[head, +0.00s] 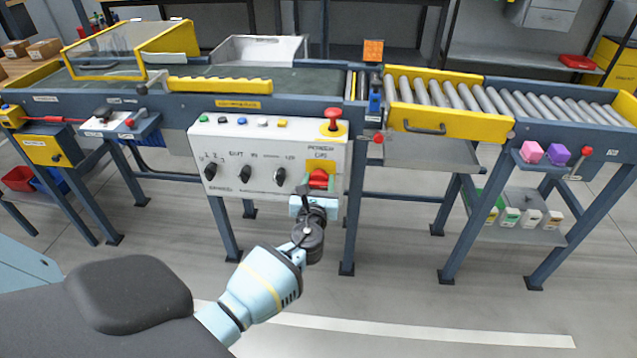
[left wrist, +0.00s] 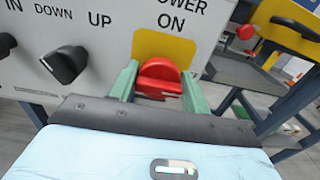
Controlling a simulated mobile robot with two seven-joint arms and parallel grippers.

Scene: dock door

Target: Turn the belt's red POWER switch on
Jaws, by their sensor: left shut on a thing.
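The red POWER switch (head: 319,178) is a rotary knob on a yellow plate at the lower right of the white control panel (head: 230,150). In the left wrist view the knob (left wrist: 158,76) sits between the two green fingers, under lettering that reads "POWER" and "ON". Its ridge looks roughly level in that view. My left gripper (head: 318,192) is at the panel's front face, shut on the knob with a finger on each side. The fingers hide part of the knob's sides. My right gripper is not in view.
A red mushroom button (head: 332,115) stands on the panel's top right. Black selector knobs (head: 279,176) lie to the left of the switch. A roller conveyor (head: 450,95) with a yellow side rail (head: 450,122) runs right. The floor in front is clear.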

